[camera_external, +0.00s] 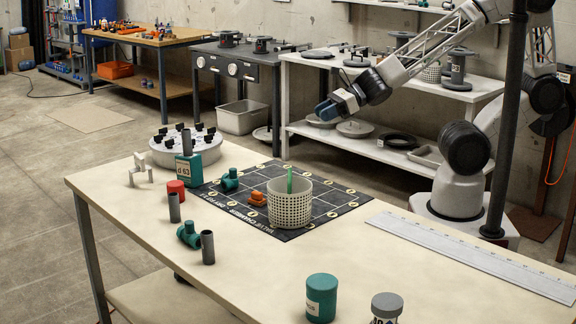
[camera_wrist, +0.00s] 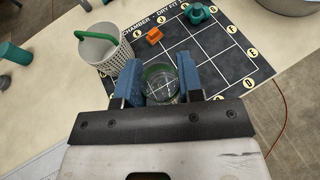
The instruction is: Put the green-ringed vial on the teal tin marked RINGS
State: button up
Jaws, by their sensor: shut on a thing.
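My gripper (camera_external: 327,108) is held high above the far side of the table, beyond the mat. In the wrist view its blue fingers (camera_wrist: 160,84) are shut on a clear round vial with a green ring (camera_wrist: 160,74), seen from above. In the external view the vial is not distinguishable at the fingers. A teal tin (camera_external: 321,298) with a pale label stands upright at the near edge of the table, well away from my gripper; its label is too small to read. A teal cylinder, apparently this tin, shows at the left of the wrist view (camera_wrist: 14,54).
A perforated white basket (camera_external: 290,203) with a green strip stands on the dark gridded mat (camera_external: 330,200), beside an orange fitting (camera_external: 257,198). A grey-lidded tin (camera_external: 387,306) stands near the teal tin. A long ruler (camera_external: 480,255) lies right. Pipes and teal fittings stand left.

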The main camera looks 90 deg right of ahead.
jog(key=shift+a+r, duration=0.1)
jog(key=shift+r, duration=0.75)
jog(key=w+a+r+n+g+y, duration=0.1)
jog(key=w+a+n+g+y, duration=0.2)
jog(key=a, duration=1.2)
jog(key=a+r+n+g+y, duration=0.2)
jog(key=a+n+g+y, duration=0.3)
jog(key=a, duration=0.9)
jog(key=s+a+f+n+g, duration=0.2)
jog(key=s+a+n+g, duration=0.25)
jog(key=a, duration=0.75)
jog(key=s+a+f+n+g, duration=0.1)
jog(key=s+a+n+g, duration=0.3)
jog(key=a, duration=0.8)
jog(key=shift+m+t+y, duration=0.25)
jog(key=shift+t+y, duration=0.15)
jog(key=shift+t, duration=0.35)
jog(key=f, duration=0.3)
jog(key=s+f, duration=0.1)
jog(key=f, duration=0.1)
jog(key=shift+d, duration=0.15)
jog(key=shift+w, duration=0.1)
